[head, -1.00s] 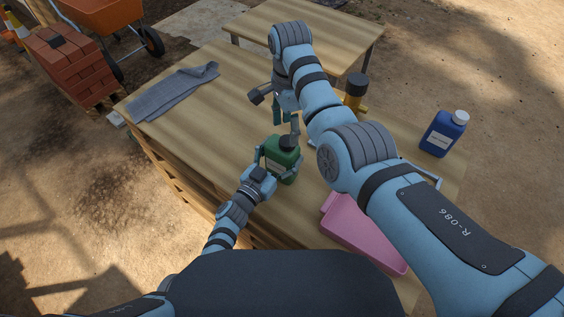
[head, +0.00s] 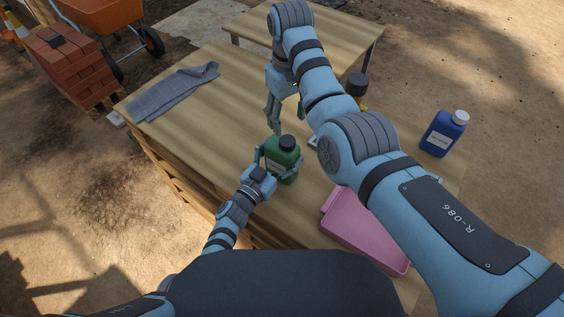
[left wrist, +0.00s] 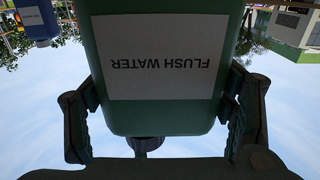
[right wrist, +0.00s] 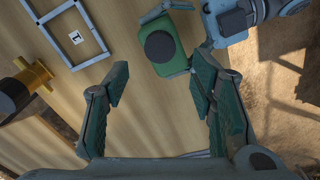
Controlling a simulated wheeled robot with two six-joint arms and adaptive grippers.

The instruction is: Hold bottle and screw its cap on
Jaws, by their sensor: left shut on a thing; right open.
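A green bottle (head: 284,161) stands upright on the wooden table, with a black cap (head: 287,142) on its neck. I cannot tell how tight the cap is. My left gripper (head: 277,162) is shut around the bottle's body. In the left wrist view the bottle (left wrist: 155,60) shows its "FLUSH WATER" label upside down, and the dark cap (left wrist: 146,143) points downward. My right gripper (head: 272,120) is open and empty above and beyond the cap. In the right wrist view the cap (right wrist: 160,46) lies ahead of the right gripper's (right wrist: 160,85) spread fingers.
A pink tray (head: 335,205) lies right of the bottle. A pale square frame (right wrist: 108,55) with a "1" tag lies on the table (head: 190,130). A black-and-yellow cylinder (head: 357,84), a blue bottle (head: 441,133) and a grey cloth (head: 172,88) stand or lie farther off.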

